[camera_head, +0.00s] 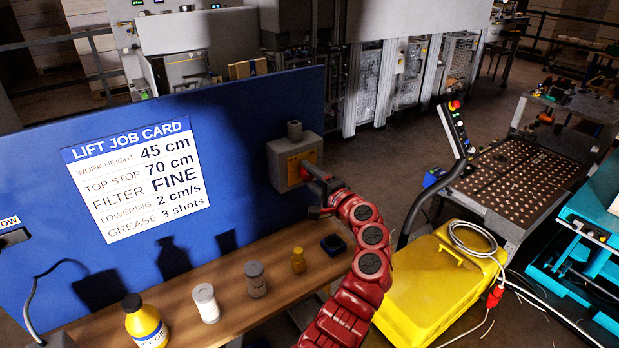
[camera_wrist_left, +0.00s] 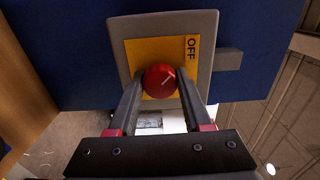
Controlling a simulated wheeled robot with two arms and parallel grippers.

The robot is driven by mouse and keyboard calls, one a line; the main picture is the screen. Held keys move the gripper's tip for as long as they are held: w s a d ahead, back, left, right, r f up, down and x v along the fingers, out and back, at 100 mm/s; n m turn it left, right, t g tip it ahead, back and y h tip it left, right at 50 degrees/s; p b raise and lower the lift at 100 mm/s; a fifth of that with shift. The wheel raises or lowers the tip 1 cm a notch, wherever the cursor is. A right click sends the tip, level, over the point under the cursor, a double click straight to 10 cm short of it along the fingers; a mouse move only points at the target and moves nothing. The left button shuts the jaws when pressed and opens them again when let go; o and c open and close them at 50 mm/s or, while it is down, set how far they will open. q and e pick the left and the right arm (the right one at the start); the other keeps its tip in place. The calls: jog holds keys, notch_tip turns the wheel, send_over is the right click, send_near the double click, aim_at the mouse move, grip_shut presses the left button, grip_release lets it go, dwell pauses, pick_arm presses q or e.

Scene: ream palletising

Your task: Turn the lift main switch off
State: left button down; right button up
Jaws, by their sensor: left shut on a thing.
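The lift main switch is a grey box (camera_head: 281,166) on the blue panel, right of the job card. In the left wrist view its grey housing (camera_wrist_left: 118,38) carries a yellow plate (camera_wrist_left: 140,52) marked OFF, the letters turned sideways. My left gripper (camera_head: 308,171) reaches the front of the box. Its fingers are shut on the red knob, one on each side. The knob is hidden in the head view. My right gripper is out of view.
A wooden shelf (camera_head: 225,318) below the panel holds a yellow bottle (camera_head: 145,322), a white jar (camera_head: 206,303), a grey jar (camera_head: 255,279) and a small amber bottle (camera_head: 298,260). A yellow unit (camera_head: 425,290) with a coiled cable stands right of my arm.

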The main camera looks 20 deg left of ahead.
pick_arm(q)
jog(key=shift+c, duration=1.6)
grip_release()
jog(key=b+v, duration=0.2)
jog(key=v, duration=1.5)
jog(key=shift+b, duration=0.35)
jog(key=shift+s+d+f, duration=0.1)
jog(key=shift+d, duration=0.05)
